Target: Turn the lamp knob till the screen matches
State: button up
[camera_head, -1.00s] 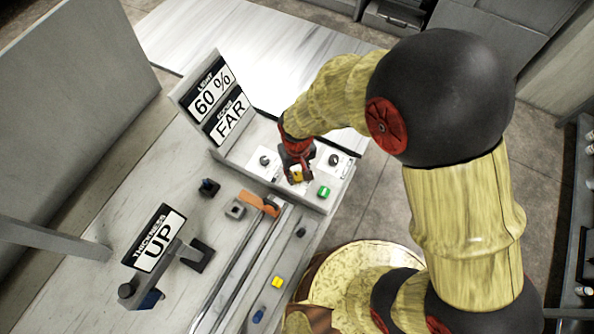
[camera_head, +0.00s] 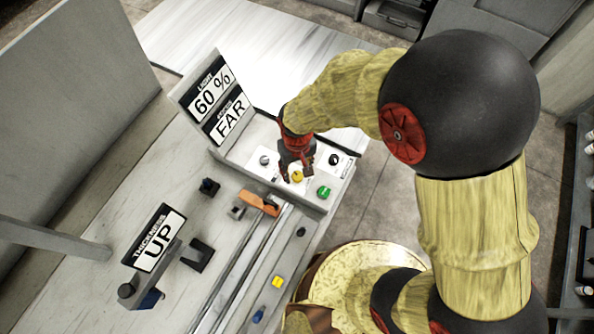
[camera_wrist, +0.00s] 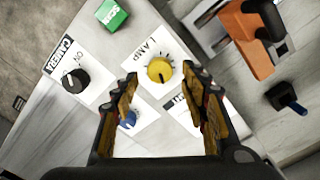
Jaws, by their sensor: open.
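The yellow lamp knob (camera_wrist: 160,70), with a LAMP label beside it, sits on a white plate of the panel. In the head view the knob (camera_head: 297,177) shows just below my gripper (camera_head: 296,163). In the wrist view my gripper (camera_wrist: 161,78) is open, with a fingertip on each side of the knob and gaps visible between. How far the tips are above the panel I cannot tell. The light screen (camera_head: 211,92) reads 60 %. The screen below it (camera_head: 228,119) reads FAR.
A black camera knob (camera_wrist: 75,80), a green SCAN button (camera_wrist: 111,14) and a partly hidden blue knob (camera_wrist: 127,119) surround the lamp knob. An orange part (camera_head: 259,203) lies by the rail.

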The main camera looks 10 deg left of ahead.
aim_at(297, 175)
notch_tip(297, 175, up, 10)
dwell(0.4)
dwell(0.4)
jog(key=s+d+r+m+t+b, duration=0.1)
jog(key=s+d+r, duration=0.3)
jog(key=d+r, duration=0.5)
jog(key=s+d+r+m+t+b, duration=0.1)
jog(key=s+d+r+m+t, duration=0.2)
jog(key=d+r, duration=0.7)
jog(key=d+m+t, duration=0.1)
jog(key=d, duration=0.3)
jog(key=shift+s+r+t, duration=0.2)
jog(key=shift+s+t, duration=0.1)
jog(key=shift+s, duration=0.05)
